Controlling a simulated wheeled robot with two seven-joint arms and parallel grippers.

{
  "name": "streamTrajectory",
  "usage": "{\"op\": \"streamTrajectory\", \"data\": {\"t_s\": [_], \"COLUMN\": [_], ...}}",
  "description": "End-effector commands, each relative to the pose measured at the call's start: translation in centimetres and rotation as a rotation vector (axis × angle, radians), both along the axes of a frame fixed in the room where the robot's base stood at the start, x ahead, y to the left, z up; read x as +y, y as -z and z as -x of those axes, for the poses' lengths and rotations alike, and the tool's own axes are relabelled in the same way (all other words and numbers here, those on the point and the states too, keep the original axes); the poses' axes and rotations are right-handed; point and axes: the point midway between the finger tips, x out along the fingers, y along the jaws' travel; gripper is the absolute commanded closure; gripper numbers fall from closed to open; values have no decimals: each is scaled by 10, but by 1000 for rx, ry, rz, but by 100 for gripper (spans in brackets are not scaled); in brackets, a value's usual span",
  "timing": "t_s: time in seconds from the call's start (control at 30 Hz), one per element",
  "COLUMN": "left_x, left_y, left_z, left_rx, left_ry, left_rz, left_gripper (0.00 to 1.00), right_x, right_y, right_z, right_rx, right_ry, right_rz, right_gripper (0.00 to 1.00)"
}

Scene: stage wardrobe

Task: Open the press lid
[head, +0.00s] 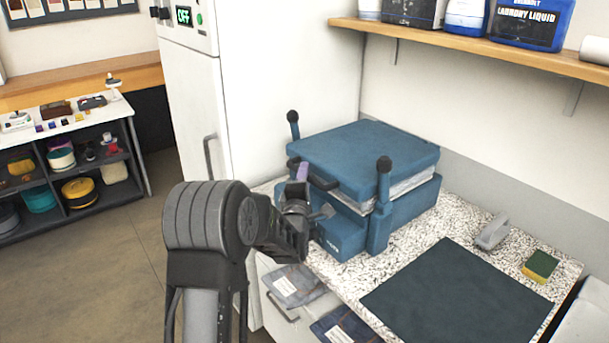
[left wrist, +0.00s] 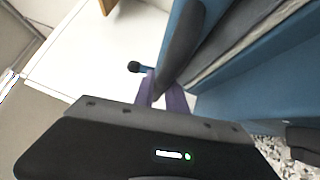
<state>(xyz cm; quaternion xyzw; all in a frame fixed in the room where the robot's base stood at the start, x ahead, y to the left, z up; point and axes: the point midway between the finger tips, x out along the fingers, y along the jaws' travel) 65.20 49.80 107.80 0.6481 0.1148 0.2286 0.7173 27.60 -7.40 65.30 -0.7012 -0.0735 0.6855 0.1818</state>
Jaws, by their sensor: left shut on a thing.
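The blue press (head: 345,233) stands on the speckled counter with its blue lid (head: 365,150) lying roughly level over the base. A pale padded layer shows between lid and base. A dark handle (head: 322,181) sticks out from the lid's front. My left gripper (head: 303,173) is at this handle, its purple fingers shut on it. In the left wrist view, the purple fingers (left wrist: 164,92) close around the dark handle (left wrist: 181,45), beside the blue lid edge. The arm hides part of the press's front left. My right gripper is not in view.
A tall white cabinet (head: 280,80) stands close behind and left of the press. A wooden shelf (head: 470,45) with bottles hangs above right. A dark mat (head: 455,298), a grey-handled tool (head: 492,232) and a sponge (head: 540,266) lie on the counter (head: 345,276).

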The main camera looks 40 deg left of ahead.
Motion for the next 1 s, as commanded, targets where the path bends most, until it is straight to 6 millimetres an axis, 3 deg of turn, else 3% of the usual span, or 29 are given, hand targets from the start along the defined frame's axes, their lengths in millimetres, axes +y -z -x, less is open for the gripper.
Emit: {"op": "streamTrajectory", "data": {"t_s": [0.1, 1.0], "left_x": [0, 0], "left_y": [0, 1], "left_z": [0, 0], "left_rx": [1, 2], "left_ry": [0, 0], "left_rz": [0, 1], "left_gripper": [100, 100], "right_x": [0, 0], "right_y": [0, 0], "right_z": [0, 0], "right_rx": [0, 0], "right_ry": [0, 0], "right_rz": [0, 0], "right_gripper": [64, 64]}}
